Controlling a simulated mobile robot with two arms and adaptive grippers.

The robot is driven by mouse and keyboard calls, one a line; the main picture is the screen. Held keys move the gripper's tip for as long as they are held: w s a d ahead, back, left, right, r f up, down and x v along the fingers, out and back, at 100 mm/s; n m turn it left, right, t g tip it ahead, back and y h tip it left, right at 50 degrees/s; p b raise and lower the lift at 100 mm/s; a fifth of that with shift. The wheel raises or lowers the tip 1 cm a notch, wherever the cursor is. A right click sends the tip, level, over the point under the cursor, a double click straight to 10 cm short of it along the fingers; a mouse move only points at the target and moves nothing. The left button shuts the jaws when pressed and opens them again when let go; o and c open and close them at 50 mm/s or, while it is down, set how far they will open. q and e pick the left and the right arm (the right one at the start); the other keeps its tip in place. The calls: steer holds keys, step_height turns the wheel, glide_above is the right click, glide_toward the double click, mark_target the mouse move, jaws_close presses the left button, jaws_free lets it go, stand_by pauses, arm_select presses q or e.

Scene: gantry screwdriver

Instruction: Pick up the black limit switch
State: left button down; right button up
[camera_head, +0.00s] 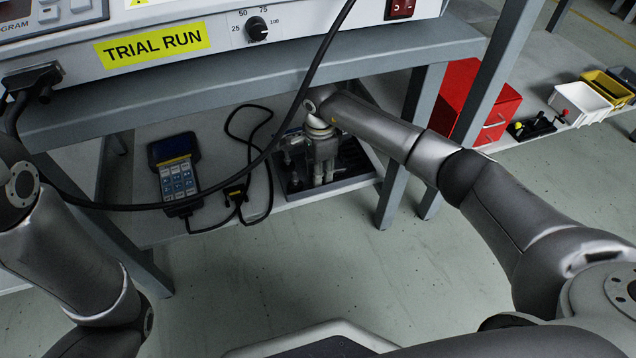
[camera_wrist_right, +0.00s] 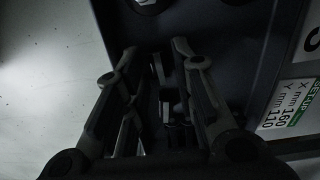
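My right gripper (camera_head: 322,184) reaches down under the bench, into a black tray (camera_head: 361,182) on the lower shelf. In the right wrist view my right gripper (camera_wrist_right: 155,48) has its two fingers apart over the dark tray floor (camera_wrist_right: 230,55). A small black part (camera_wrist_right: 164,100), which may be the black limit switch, shows between the fingers. It is too dark to tell whether the fingers touch it. In the head view the gripper hides this spot.
A handheld pendant (camera_head: 176,172) with a black cable lies left of the tray. The bench leg (camera_head: 405,160) stands right of it, and the bench edge (camera_head: 240,85) is above. A red cabinet (camera_head: 470,100), a white bin (camera_head: 580,102) and a yellow bin (camera_head: 607,86) are further right.

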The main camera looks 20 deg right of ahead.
steer(key=shift+f, duration=0.35)
steer(key=c, duration=0.5)
steer(key=shift+r, duration=0.1)
steer(key=shift+c, duration=0.2)
